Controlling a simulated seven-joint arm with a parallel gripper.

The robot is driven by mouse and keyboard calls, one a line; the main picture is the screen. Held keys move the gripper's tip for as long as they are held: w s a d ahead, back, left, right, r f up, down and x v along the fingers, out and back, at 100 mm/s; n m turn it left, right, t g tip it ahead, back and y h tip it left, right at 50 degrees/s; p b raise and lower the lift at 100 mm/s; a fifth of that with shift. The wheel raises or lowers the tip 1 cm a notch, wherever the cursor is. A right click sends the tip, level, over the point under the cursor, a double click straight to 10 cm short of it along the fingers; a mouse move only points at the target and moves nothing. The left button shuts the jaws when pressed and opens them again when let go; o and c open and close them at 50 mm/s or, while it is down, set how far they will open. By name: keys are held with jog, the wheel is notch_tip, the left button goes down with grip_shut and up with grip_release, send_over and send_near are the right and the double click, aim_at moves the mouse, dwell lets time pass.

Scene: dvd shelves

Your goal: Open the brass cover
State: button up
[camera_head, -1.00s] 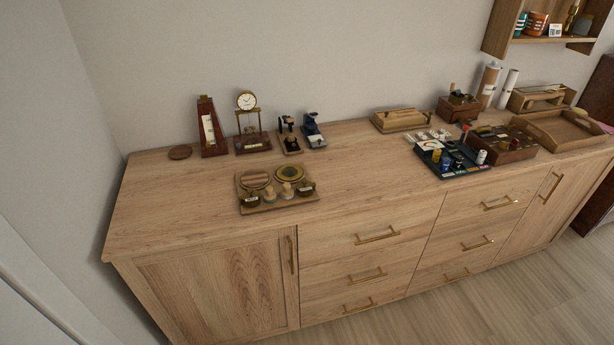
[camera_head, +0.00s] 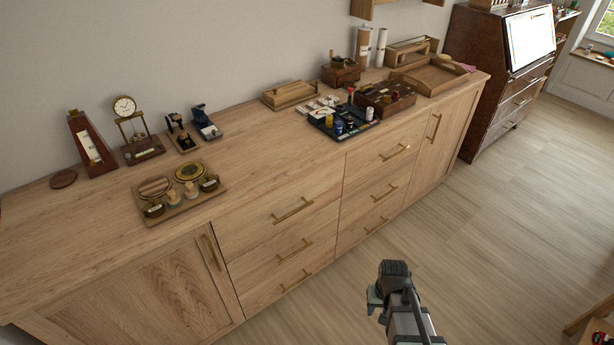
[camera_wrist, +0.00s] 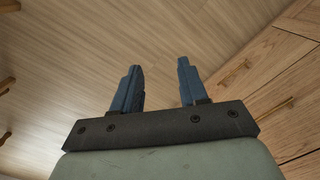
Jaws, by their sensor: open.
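A round brass-rimmed piece with a dark green middle (camera_head: 189,171) lies on a small wooden tray (camera_head: 181,209) on the left half of the sideboard. It looks flat and seated, but I cannot tell for sure that it is the brass cover. A striped round wooden piece (camera_head: 155,187) lies to its left, and small jars and knobs stand in front of both. My gripper (camera_wrist: 158,75) is open and empty in the wrist view, its two blue-grey fingers apart above the floor. In the head view my arm shows at the lower right, in front of the sideboard and away from the tray.
The wooden sideboard (camera_head: 250,140) has drawers and doors with brass handles. Behind the tray stand a metronome (camera_head: 91,146), a brass clock (camera_head: 133,128) and small stands. A dark tray of bottles (camera_head: 343,124) and boxes occupy the right half. Open floor (camera_head: 470,240) lies in front.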

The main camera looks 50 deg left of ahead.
jog(key=s+a+r+n+y, duration=0.1)
jog(key=a+r, duration=0.4)
jog(key=a, duration=0.3)
jog(key=s+a+r+n+y, duration=0.15)
jog(key=a+r, duration=0.25)
jog(key=a, duration=0.4)
notch_tip(320, 180, up, 37)
jog(key=m+g, duration=0.3)
jog(key=m, duration=1.8)
send_over(206, 175)
jog(key=w+d, duration=0.4)
jog(key=shift+y, duration=0.45)
jog(key=x, duration=1.3)
jog(key=shift+w+f, duration=0.25)
jog(key=shift+f, duration=0.1)
